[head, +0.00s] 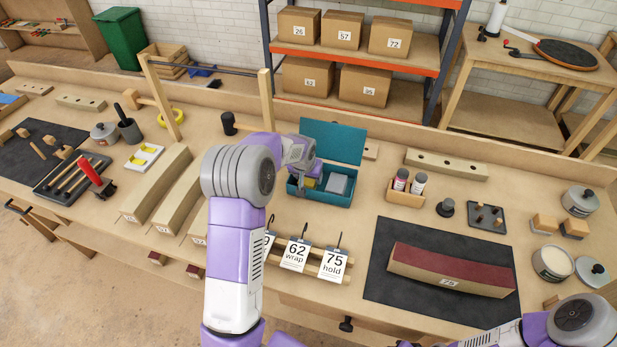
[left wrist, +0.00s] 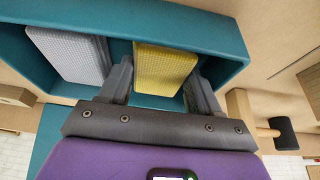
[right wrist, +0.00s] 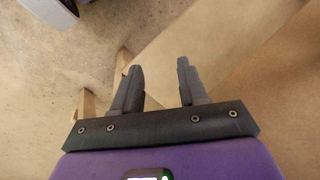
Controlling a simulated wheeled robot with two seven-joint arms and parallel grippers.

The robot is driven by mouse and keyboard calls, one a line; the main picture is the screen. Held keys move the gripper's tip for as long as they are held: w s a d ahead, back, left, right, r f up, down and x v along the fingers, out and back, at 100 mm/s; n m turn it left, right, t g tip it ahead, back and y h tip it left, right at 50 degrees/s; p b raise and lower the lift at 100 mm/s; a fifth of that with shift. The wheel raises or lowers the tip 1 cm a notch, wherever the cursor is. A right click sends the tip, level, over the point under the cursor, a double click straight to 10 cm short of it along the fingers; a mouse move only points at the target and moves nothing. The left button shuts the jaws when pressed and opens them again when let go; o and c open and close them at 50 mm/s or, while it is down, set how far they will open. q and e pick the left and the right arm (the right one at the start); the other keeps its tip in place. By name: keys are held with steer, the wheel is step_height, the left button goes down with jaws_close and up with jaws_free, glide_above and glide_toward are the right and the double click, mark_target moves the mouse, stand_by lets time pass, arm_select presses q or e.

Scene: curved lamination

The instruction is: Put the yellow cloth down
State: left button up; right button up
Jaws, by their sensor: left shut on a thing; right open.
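The yellow cloth (left wrist: 165,66) is a folded, textured block between the two fingers of my left gripper (left wrist: 160,82). It is inside the teal box (left wrist: 237,40), beside a folded grey cloth (left wrist: 68,55). In the head view the left gripper (head: 312,172) reaches down into the box (head: 325,200) from the left, and a bit of the yellow cloth (head: 311,183) shows under it. I cannot tell whether the cloth touches the box floor. My right gripper (right wrist: 160,67) is open and empty, away from the box.
The box's open lid (head: 333,142) stands up at its back. A wooden holder with two bottles (head: 405,192) is to its right. Numbered tags (head: 296,254) hang in front of it. A dark mat (head: 385,287) carries a curved block with a red top (head: 450,268).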

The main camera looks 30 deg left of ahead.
arm_select(q)
steer(key=shift+r, duration=0.1)
steer(key=o, duration=0.8)
steer(key=shift+f, duration=0.2)
steer(key=shift+o, duration=0.2)
steer(key=shift+r, duration=0.3)
steer(key=p+v, duration=0.2)
steer(key=v, duration=0.9)
steer(key=shift+s+r+p, duration=0.3)
steer(key=shift+r, duration=0.05)
steer(key=shift+d, duration=0.1)
